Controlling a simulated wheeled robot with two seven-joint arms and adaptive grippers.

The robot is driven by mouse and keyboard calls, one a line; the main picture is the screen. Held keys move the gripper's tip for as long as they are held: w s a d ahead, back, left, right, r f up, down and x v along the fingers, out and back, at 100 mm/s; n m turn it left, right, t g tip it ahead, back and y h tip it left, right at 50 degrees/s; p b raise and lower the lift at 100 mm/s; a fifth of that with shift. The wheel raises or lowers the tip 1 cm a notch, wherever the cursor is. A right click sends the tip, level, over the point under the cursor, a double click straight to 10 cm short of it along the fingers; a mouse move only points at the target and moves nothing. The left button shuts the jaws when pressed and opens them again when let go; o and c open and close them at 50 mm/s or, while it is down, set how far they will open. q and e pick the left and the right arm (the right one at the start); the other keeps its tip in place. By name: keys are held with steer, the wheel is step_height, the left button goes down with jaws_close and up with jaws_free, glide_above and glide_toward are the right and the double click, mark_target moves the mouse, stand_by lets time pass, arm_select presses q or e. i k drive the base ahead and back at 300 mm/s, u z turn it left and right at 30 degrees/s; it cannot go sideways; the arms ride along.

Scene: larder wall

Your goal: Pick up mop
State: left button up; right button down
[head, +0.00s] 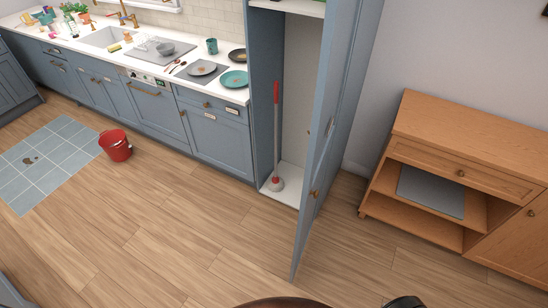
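The mop (276,135) stands upright inside the tall blue cupboard (265,95). It has a red grip at the top, a thin grey pole and a pale head with a red collar. Its head rests on the white cupboard floor (286,192). The cupboard door (328,140) stands open towards the front, to the right of the mop. Neither of my grippers can be made out in the head view, and nothing is touching the mop.
A red bucket (116,146) stands on the wooden floor near a blue tiled patch (47,160). A counter (160,62) with dishes runs along the left. A wooden cabinet (460,150) stands at the right. The floor before the cupboard is clear, apart from the open door.

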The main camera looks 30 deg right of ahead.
mark_target(275, 184)
steer(key=k, duration=0.5)
steer(key=u, duration=0.5)
steer(key=i, duration=2.2)
steer(key=z, duration=1.3)
steer(key=i, duration=0.85)
steer(key=z, duration=0.85)
